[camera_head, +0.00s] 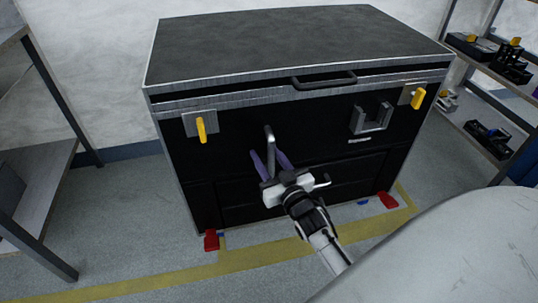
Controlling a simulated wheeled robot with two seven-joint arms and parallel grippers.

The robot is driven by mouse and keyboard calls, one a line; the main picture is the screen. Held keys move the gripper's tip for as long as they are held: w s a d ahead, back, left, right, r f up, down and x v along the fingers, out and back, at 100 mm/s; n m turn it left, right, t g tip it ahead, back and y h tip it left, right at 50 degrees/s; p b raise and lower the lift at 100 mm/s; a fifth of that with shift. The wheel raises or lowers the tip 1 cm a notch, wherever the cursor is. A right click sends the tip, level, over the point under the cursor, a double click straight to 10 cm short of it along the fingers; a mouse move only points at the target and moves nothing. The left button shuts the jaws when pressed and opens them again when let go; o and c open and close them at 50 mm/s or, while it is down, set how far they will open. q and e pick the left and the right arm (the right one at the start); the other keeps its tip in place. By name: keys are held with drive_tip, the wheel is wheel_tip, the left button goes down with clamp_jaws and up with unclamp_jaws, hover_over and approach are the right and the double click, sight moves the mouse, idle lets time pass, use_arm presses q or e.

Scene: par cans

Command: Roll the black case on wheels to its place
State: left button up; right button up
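The black case (330,150) is a large box with metal edging, standing on the floor against the wall. A dark bar handle (325,82) is on its lid edge, and yellow latches (201,130) are on its front. Red pedals (211,240) show at the bottom corners; the wheels are hidden. My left gripper is out of view.
Yellow floor tape (255,256) runs in front of the case and turns back at its right corner. A shelf rack (40,190) stands at left. Another rack (480,125) with gear stands close at right. Grey floor is open at front left.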

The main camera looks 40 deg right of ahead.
sight(258, 116)
idle(0.4)
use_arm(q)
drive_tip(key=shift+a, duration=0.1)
use_arm(e)
drive_tip(key=shift+r, duration=0.1)
